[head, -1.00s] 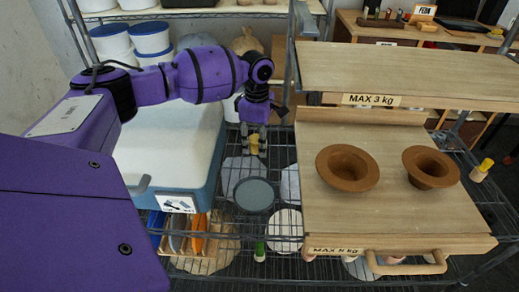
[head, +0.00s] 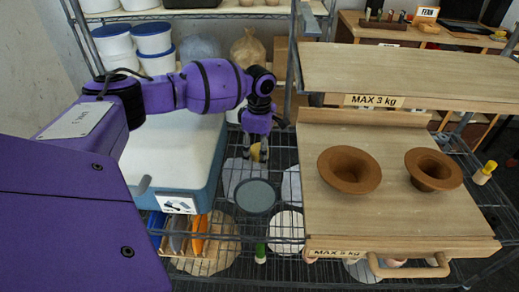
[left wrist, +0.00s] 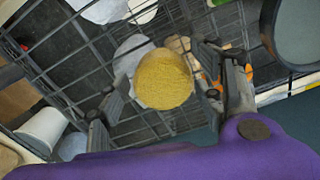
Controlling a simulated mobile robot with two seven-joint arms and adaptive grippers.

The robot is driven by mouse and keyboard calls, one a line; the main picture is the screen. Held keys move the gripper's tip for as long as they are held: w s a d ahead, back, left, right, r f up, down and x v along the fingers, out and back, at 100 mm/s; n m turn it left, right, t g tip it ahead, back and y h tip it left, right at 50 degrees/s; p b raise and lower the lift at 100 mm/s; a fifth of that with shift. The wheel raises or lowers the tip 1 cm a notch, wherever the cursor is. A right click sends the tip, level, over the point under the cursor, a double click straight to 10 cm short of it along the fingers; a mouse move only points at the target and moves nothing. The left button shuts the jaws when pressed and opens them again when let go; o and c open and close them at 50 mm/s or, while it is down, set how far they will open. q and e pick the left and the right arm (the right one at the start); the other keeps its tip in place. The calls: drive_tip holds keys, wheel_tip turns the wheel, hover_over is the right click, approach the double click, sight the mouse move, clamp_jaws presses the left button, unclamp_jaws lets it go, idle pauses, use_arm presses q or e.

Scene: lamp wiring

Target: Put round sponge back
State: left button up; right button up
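The round yellow sponge (left wrist: 163,78) sits between the two fingertips of my left gripper (left wrist: 160,72) in the left wrist view. The fingers appear closed on its sides. In the head view my left gripper (head: 258,150) points down over the wire shelf, with the sponge (head: 257,153) showing between its fingers. The sponge is above the wires, behind a grey-green round dish (head: 255,196). My right gripper is not in view.
A wooden board (head: 400,215) with two brown flared bowls (head: 349,170) (head: 433,170) is to the right, below a wooden shelf (head: 420,75). Pale round pieces (head: 286,228) lie around the dish.

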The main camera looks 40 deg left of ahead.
sight(259, 147)
use_arm(q)
drive_tip(key=shift+r, duration=0.1)
wheel_tip(259, 147, up, 12)
drive_tip(key=shift+p, duration=0.45)
idle(0.3)
